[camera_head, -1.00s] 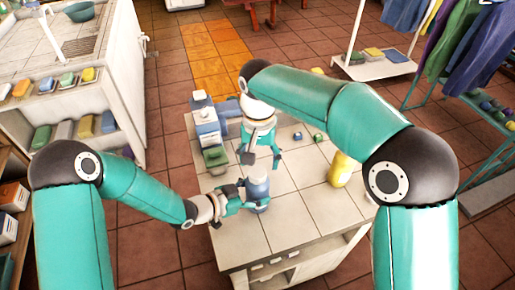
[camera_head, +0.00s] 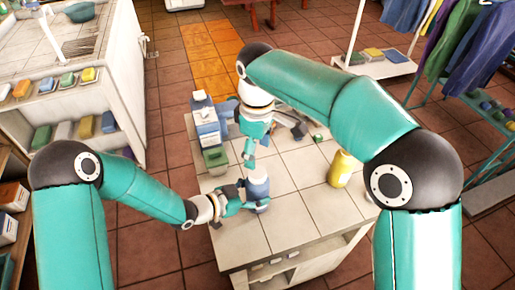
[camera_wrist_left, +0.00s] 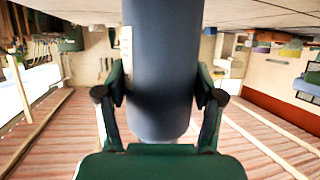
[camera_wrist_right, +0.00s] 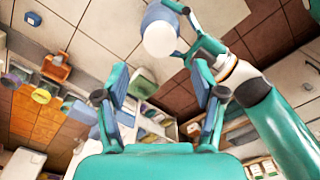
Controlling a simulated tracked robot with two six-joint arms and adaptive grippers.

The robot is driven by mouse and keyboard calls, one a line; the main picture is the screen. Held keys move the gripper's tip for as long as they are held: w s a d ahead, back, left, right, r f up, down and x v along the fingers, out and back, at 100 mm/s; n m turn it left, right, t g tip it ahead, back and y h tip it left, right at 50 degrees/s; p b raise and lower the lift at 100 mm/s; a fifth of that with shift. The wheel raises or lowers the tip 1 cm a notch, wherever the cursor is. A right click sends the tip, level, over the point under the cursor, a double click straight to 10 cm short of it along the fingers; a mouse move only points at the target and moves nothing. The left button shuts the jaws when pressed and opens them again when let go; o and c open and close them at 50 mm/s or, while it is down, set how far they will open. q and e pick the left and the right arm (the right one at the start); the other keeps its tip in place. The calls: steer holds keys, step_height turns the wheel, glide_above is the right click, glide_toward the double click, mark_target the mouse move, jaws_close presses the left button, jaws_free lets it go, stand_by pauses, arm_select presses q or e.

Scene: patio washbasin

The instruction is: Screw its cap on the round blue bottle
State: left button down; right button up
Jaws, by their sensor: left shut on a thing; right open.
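The round blue bottle (camera_head: 258,188) stands near the middle of the tiled table. My left gripper (camera_head: 240,200) is shut around its body; the dark blue body also fills the middle of the left wrist view (camera_wrist_left: 162,70) between the fingers. In the right wrist view the bottle (camera_wrist_right: 160,35) shows a round white top; I cannot tell whether this is the cap. My right gripper (camera_head: 268,142) is open, above and behind the bottle in the head view, apart from it. Its fingers (camera_wrist_right: 165,95) are spread with nothing between them. I cannot make out a separate loose cap.
A white and blue container (camera_head: 207,125) and a green block (camera_head: 215,158) stand at the table's left back. A yellow bottle (camera_head: 342,168) stands to the right, and a small green item (camera_head: 318,138) lies behind it. The front tabletop (camera_head: 290,225) is clear.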

mark_target(257, 172)
steer(key=shift+f, duration=4.05)
steer(key=shift+c, duration=0.4)
steer(key=c, duration=1)
steer(key=shift+c, duration=0.6)
steer(key=o, duration=1.3)
steer(key=shift+o, duration=0.2)
steer(key=shift+r, duration=0.1)
step_height(257, 172, up, 12)
